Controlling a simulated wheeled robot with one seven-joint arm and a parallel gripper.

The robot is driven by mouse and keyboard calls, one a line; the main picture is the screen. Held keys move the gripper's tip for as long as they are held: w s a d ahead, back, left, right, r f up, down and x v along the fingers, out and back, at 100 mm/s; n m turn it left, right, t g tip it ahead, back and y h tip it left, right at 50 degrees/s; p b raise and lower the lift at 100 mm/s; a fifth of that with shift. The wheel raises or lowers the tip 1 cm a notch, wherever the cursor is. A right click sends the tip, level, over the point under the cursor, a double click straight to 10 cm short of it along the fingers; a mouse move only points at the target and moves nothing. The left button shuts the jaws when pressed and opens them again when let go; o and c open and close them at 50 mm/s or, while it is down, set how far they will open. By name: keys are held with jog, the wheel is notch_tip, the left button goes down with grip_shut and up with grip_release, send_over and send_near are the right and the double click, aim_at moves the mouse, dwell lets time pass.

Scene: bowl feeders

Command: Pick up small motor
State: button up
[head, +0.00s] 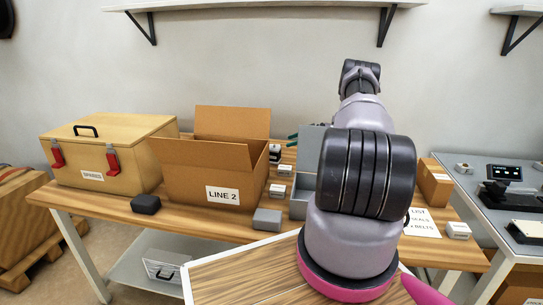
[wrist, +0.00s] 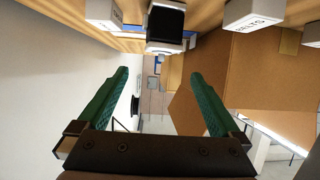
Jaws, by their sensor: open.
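A small black and light-grey block-like thing (wrist: 166,22), perhaps the small motor, shows at the top of the wrist view on the wooden table. What looks like the same thing (head: 275,154) stands just right of the LINE 2 box in the head view. My gripper (wrist: 158,73) has two green fingers spread wide with nothing between them. The thing lies beyond the fingertips, roughly in line with the gap and apart from them. In the head view, only a bit of green finger shows behind my arm, near the thing.
The open LINE 2 carton (head: 184,180) stands close left. Small labelled boxes (wrist: 251,17) flank the thing. A grey bin (head: 309,148) is partly hidden by my arm. A wooden SPARES chest (head: 85,150), dark block (head: 146,204) and grey block (head: 267,219) are also on the table.

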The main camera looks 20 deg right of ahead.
aim_at(275, 152)
jog(key=x, duration=0.9)
jog(key=shift+w+a, duration=0.15)
jog(key=shift+r, duration=0.15)
grip_shut()
